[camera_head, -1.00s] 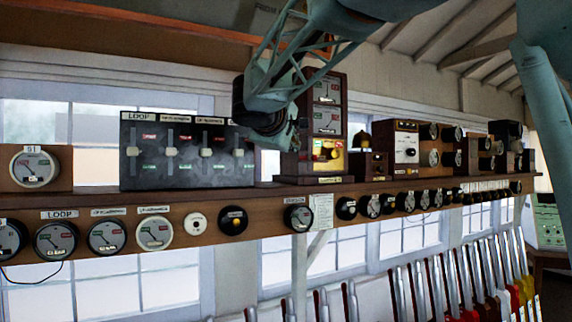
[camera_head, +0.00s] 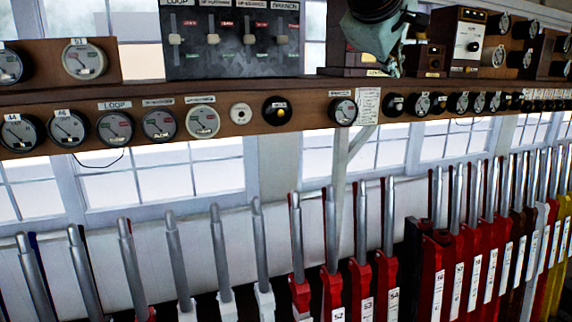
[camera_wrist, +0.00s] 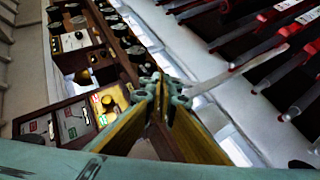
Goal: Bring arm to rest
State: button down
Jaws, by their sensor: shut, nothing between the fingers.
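My gripper (camera_head: 388,62) hangs from the top edge of the head view, in front of the instrument shelf (camera_head: 225,105). It covers part of a wooden instrument case there. In the wrist view, my gripper (camera_wrist: 163,88) shows as teal jaws brought together, with nothing held between them. Past the jaws lie a brass-faced wooden instrument (camera_wrist: 110,100) on the left and the lever row on the right. Whether the jaws touch anything cannot be told from these views.
A dark switch panel (camera_head: 230,45) stands on the shelf to the left of my gripper. Round gauges (camera_head: 115,127) line the shelf front. Below, a long row of levers with silver handles (camera_head: 388,220) crosses the view. Windows (camera_head: 165,175) lie behind.

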jog(key=s+f+m+g+y, duration=0.1)
jog(key=s+f+m+g, duration=0.1)
jog(key=s+f, duration=0.8)
jog(key=s+f+m+g+y, duration=0.2)
jog(key=s+f, duration=0.3)
jog(key=s, duration=0.9)
jog(key=s+f+m+g+y, duration=0.1)
jog(key=s+f+m+g, duration=0.1)
jog(key=s+f, duration=0.75)
jog(key=s+a+f+y, duration=0.1)
jog(key=s+a+f, duration=0.1)
jog(key=s, duration=0.5)
jog(key=s+a+f+m+y, duration=0.1)
jog(key=s+a+f, duration=0.1)
jog(key=s+f, duration=0.2)
jog(key=s, duration=0.2)
jog(key=shift+s+a+g+b, duration=0.3)
jog(key=shift+s+a+b, duration=0.05)
jog(key=shift+b, duration=0.05)
